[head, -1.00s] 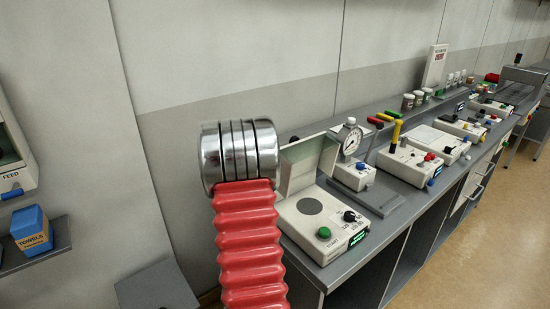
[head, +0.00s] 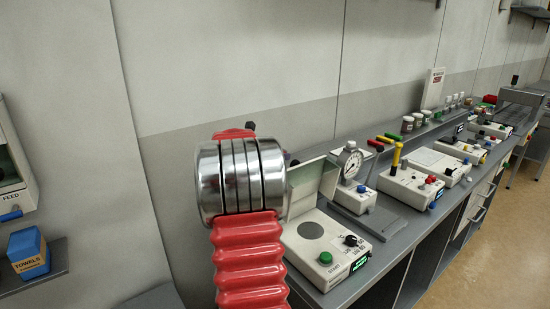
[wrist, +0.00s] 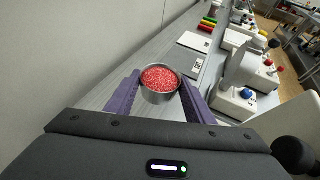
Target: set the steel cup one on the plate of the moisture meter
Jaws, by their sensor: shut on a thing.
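My gripper (wrist: 160,76) is shut on a steel cup (wrist: 158,97) in the wrist view, one purple finger on each side. The cup is upright and full of red granules. It is held over the grey bench top; its height above it is hard to tell. In the head view, my arm hides the gripper and the cup. A white box that looks like the moisture meter (head: 341,262) stands at the near end of the bench. Its lid (head: 305,190) is open, and its round grey plate (head: 311,230) is bare.
A dial gauge instrument (head: 350,165) stands just behind the meter. Further boxes with coloured knobs (head: 408,188) line the bench. Small jars (head: 408,124) stand on the rear shelf. The wall runs close along the bench's back.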

